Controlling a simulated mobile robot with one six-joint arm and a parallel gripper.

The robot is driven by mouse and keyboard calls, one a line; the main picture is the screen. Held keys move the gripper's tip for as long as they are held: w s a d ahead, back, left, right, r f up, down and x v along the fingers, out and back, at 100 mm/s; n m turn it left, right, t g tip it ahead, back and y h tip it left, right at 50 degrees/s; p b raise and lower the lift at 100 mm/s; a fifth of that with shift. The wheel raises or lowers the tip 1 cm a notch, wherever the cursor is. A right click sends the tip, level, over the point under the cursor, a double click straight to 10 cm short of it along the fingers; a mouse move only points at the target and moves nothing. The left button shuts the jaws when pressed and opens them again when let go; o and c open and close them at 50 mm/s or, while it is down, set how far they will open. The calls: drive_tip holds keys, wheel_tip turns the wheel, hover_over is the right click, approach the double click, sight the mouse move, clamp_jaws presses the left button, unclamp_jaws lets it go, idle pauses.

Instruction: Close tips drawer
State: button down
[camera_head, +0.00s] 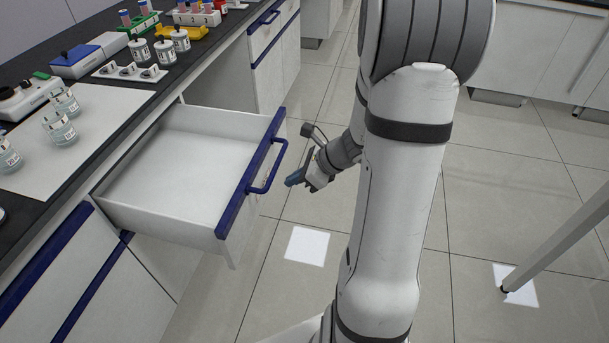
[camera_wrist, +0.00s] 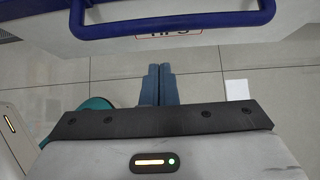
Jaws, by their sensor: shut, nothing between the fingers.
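The tips drawer (camera_head: 175,172) is pulled well out of the bench in the head view, and its white inside looks empty. Its front has a blue edge and a blue bar handle (camera_head: 268,172). In the wrist view the handle (camera_wrist: 172,22) crosses the top, above a partly cut-off label (camera_wrist: 168,34). My gripper (camera_head: 292,180) is just to the right of the handle in the head view, apart from it. In the wrist view the blue fingers of my gripper (camera_wrist: 159,72) are together, with nothing between them, pointing toward the drawer front.
The dark bench top (camera_head: 118,90) carries several vials (camera_head: 60,128), a white rack (camera_head: 130,72) and other lab items. A closed drawer (camera_head: 268,32) is beyond the open one. Tiled floor (camera_head: 480,200) is clear; a table leg (camera_head: 555,250) stands at right.

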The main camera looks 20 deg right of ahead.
drive_tip(key=w+a, duration=0.1)
drive_tip(key=w+a+f, duration=0.1)
drive_tip(key=a, duration=0.1)
drive_tip(key=w+a+f+b, duration=0.1)
drive_tip(key=a, duration=0.1)
drive_tip(key=shift+w+f, duration=0.1)
drive_tip(key=shift+w, duration=0.3)
drive_tip(key=shift+w, duration=0.15)
